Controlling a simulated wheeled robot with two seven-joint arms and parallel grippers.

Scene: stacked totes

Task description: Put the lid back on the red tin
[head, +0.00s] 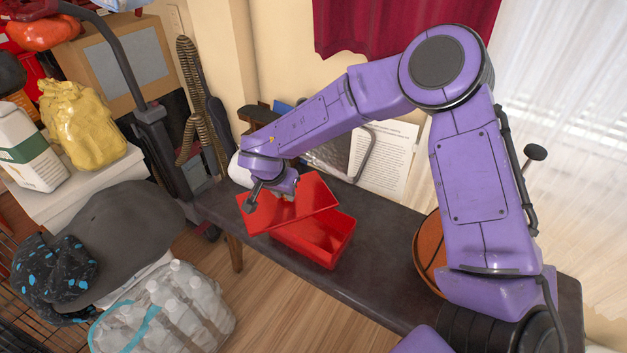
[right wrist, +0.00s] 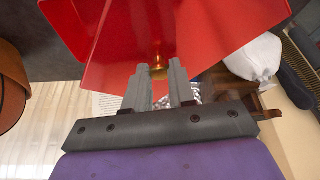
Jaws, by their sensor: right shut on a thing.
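The red tin (head: 322,252) stands open on the dark bench; its inside shows in the head view. The flat red lid (head: 318,193) is held above it, shifted to the left and turned relative to the tin, so it covers only part of the opening. My right gripper (head: 270,200) is over the lid. In the right wrist view, its fingers (right wrist: 162,85) are shut on a small brass knob (right wrist: 158,72) on the red lid (right wrist: 195,40). Whether the lid touches the tin's rim cannot be told. My left gripper is not in view.
The dark bench (head: 370,285) has free room in front of the tin. A basketball (head: 428,250) sits to the right, partly behind my arm. A printed sheet (head: 390,155) leans against the wall behind. A grey cap (head: 125,235) and bagged bottles (head: 165,315) are at the left.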

